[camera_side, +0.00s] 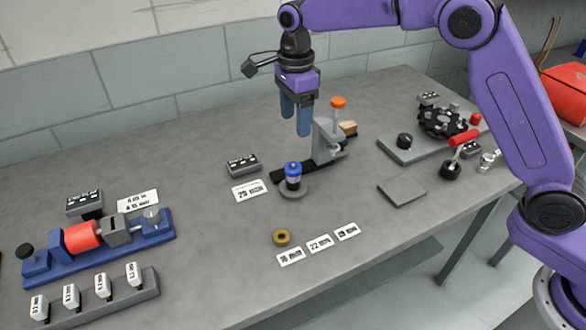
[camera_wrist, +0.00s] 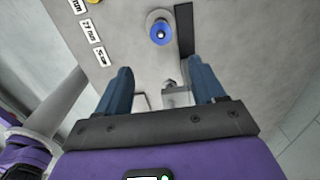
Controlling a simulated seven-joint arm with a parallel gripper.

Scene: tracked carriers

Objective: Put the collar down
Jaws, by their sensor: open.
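The collar, a small brass-coloured ring (camera_side: 282,237), lies flat on the grey bench, just behind a row of white size labels (camera_side: 320,244). Its edge seems to show at the top of the wrist view (camera_wrist: 93,2), mostly cut off. My gripper (camera_side: 295,122) is open and empty, pointing down above the bench, near the grey upright stand and well away from the ring. In the wrist view, the blue fingers (camera_wrist: 160,68) are spread wide with nothing between them in grip.
A blue-topped post on a round base (camera_side: 293,176) stands before the grey stand (camera_side: 328,140) with an orange knob. A blue fixture (camera_side: 100,245) and a block of tags (camera_side: 100,297) are at left. A black gear (camera_side: 440,122) is at right. Bench around the ring is mostly clear.

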